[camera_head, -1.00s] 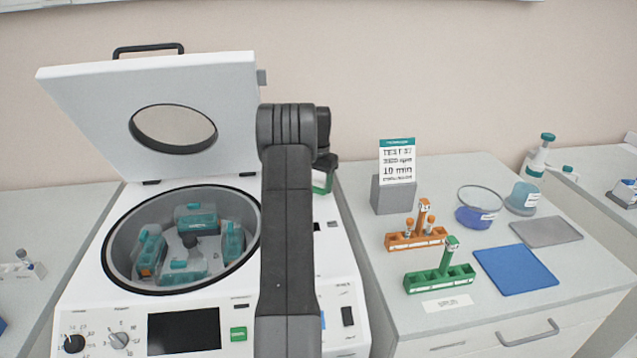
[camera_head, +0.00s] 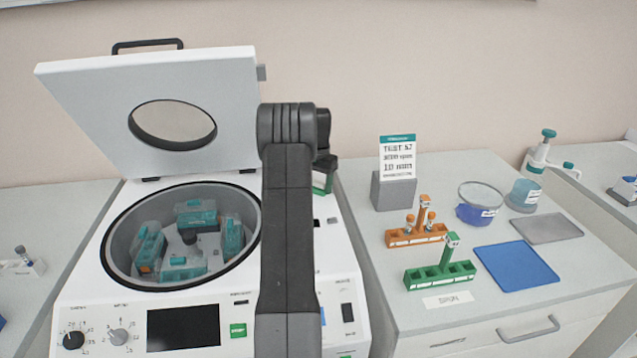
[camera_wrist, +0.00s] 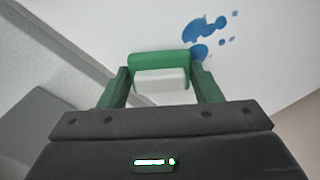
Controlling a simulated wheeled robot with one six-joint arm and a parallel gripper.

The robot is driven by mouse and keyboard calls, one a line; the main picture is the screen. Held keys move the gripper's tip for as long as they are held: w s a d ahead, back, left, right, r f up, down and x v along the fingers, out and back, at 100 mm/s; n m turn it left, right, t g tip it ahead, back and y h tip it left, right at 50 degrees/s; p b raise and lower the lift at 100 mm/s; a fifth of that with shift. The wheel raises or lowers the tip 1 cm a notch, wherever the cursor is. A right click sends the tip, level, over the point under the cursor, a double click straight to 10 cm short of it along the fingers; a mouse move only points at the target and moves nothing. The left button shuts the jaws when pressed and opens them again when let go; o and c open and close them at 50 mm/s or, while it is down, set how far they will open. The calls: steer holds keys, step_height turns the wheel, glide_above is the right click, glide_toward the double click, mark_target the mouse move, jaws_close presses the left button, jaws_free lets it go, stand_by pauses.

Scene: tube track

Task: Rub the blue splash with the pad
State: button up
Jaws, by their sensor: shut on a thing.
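The blue splash (camera_wrist: 207,34) shows in the wrist view as several blots on a white surface, just beyond and right of the pad. The pad (camera_wrist: 160,60) has a green part and a white part. My gripper (camera_wrist: 160,75) is shut on it, with a green finger at each side. The pad's right end lies close to the nearest blot; I cannot tell whether they touch. In the head view my arm hides most of the gripper and the pad, and only a bit of green shows beside the arm.
A centrifuge (camera_head: 340,270) with its lid (camera_head: 90,90) raised stands at left. On the right bench are an orange rack (camera_head: 415,237), a green rack (camera_head: 440,277), a blue mat (camera_head: 516,268), a grey mat (camera_head: 547,229), a bowl (camera_head: 479,213) and a sign (camera_head: 397,160).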

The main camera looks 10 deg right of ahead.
steer(key=shift+f, duration=0.2)
steer(key=shift+a+r, duration=0.15)
steer(key=shift+a, duration=1.4)
steer(key=shift+a+f+p, duration=0.2)
steer(key=shift+a+p, duration=0.4)
steer(key=shift+a, duration=2.65)
steer(key=shift+r, duration=0.1)
steer(key=shift+d+p, duration=0.15)
steer(key=shift+p, duration=0.15)
